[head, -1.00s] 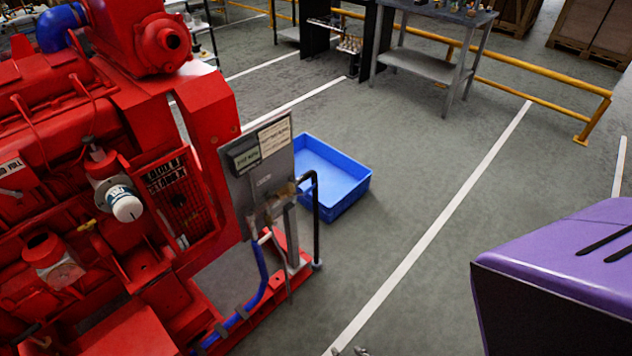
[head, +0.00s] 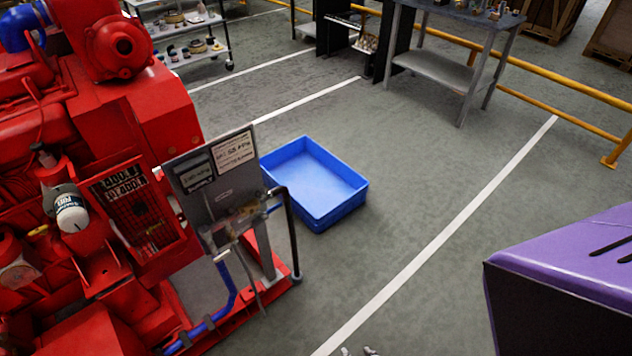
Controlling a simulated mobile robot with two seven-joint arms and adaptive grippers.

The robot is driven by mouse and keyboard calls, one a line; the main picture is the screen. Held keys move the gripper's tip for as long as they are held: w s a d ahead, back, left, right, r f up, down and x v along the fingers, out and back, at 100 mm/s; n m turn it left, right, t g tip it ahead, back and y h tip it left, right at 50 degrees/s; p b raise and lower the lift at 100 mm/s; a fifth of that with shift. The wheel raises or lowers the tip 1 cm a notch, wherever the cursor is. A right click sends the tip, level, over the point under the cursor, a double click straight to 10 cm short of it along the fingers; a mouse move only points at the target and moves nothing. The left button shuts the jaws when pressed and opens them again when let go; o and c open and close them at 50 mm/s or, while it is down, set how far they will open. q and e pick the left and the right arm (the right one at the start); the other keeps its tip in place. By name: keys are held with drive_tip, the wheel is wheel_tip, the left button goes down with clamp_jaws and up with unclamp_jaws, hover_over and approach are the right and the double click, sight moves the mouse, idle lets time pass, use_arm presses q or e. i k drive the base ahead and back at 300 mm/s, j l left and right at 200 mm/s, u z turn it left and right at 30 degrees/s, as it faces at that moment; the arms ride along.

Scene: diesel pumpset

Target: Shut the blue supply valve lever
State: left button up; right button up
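The blue supply line is a blue hose (head: 232,290) that rises from the red skid to a grey panel (head: 205,200) with labels. Small fittings (head: 235,228) sit low on the panel's face, too small to make out clearly. A small blue piece (head: 274,208) shows between the panel and a black upright pipe (head: 291,235). It may be the valve lever, but its setting cannot be told. Small grey tips (head: 358,351), apparently of my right gripper, just show at the bottom edge, well apart from the panel. Whether they are open is unclear. My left gripper is not in view.
The red diesel engine (head: 90,130) fills the left side. A blue bin (head: 335,205) lies on the floor behind the panel. A steel table (head: 440,72), a trolley (head: 190,58) and yellow rails (head: 560,82) stand farther back. The floor right of the panel is clear.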

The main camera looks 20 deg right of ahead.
sight(271, 208)
drive_tip(key=l, duration=0.9)
drive_tip(key=i+l, duration=0.1)
drive_tip(key=l, duration=0.85)
